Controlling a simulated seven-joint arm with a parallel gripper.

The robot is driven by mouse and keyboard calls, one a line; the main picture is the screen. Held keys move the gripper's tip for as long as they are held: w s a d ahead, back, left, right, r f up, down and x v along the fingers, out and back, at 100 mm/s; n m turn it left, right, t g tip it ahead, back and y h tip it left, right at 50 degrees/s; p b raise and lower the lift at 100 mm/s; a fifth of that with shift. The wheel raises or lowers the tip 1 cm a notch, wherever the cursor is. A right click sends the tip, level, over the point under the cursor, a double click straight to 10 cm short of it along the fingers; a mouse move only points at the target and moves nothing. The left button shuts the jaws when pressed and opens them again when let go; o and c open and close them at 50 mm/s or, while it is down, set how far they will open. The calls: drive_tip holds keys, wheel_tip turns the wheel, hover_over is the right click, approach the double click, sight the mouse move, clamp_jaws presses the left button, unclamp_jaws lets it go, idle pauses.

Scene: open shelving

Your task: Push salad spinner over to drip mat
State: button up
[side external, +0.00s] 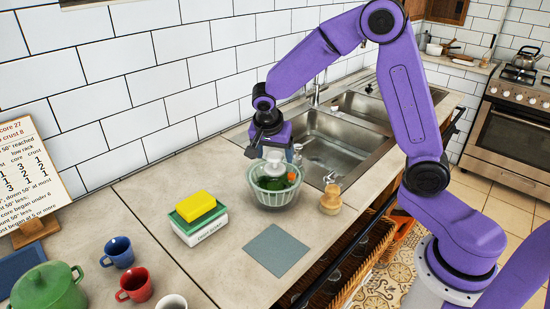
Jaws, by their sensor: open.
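The salad spinner (275,186) is a clear ribbed bowl with green contents and a pale top knob. It stands upright on the counter, just left of the sink. The drip mat (276,250) is a flat grey-blue square lying on the counter nearer the front edge, apart from the spinner and bare. My gripper (256,152) is at the spinner's upper left, close to its rim, pointing down. Its fingers are open and small in this view, and I cannot tell whether they touch the spinner.
A soap box (203,228) with a yellow sponge (196,206) on it stands left of the spinner. The sink (335,140) lies behind right. Mugs (134,284) and a green pot (48,289) are at front left. Counter between spinner and mat looks clear.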

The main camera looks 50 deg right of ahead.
drive_tip(key=shift+x, duration=1.35)
clamp_jaws()
drive_tip(key=s+a, duration=1.3)
drive_tip(key=shift+a, duration=0.35)
drive_tip(key=shift+o, duration=1.4)
unclamp_jaws()
drive_tip(key=v, duration=1.7)
drive_tip(key=shift+r, duration=0.2)
